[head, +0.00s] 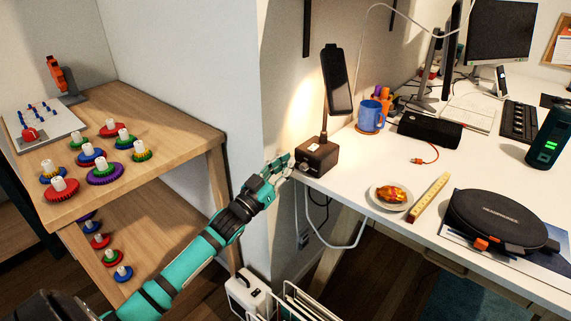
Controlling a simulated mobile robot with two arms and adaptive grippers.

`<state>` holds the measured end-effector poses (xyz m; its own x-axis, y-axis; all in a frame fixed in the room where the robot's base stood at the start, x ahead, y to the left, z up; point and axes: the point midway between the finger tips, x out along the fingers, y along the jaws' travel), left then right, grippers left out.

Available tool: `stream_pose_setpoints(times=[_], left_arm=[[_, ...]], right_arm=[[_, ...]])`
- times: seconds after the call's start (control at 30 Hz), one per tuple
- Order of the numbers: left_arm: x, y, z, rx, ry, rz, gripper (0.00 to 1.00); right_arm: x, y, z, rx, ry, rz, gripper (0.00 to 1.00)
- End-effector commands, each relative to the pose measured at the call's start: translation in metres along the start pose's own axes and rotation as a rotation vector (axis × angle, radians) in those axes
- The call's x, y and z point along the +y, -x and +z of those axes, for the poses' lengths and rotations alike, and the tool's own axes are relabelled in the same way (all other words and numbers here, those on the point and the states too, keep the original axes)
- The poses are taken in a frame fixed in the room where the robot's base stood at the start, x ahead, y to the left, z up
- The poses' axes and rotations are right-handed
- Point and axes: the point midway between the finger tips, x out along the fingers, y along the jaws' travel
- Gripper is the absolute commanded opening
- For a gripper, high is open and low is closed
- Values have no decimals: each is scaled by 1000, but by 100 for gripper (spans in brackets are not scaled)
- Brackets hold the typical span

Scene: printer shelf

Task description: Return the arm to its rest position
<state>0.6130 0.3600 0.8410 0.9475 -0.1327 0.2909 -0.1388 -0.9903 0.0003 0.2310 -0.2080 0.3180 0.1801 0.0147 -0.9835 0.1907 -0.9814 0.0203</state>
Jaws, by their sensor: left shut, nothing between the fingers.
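My left arm comes in from the bottom left of the head view. My left gripper (279,166) is shut and empty. In the picture its tip is close to the left side of the brown lamp base (317,156) at the desk's left corner. I cannot tell whether they touch. The lamp's dark head (337,78) stands upright above the base. My right gripper is not in view.
A wooden shelf (165,118) with several colored gears stands left. The white desk (345,180) on the right holds a blue mug (370,116), a small plate (379,201) and a black headphones case (498,222). White cables (363,222) hang below the desk corner.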

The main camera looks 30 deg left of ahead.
Motion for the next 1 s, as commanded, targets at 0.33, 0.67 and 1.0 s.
stream_pose_setpoints(times=[0.33,0.67,1.0], left_arm=[[0,1,0,0,0,0,0],[11,10,17,-67,2,-12,0],[118,158,134,-801,-31,-80,0]], right_arm=[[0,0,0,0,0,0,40],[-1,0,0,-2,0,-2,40],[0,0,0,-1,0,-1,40]])
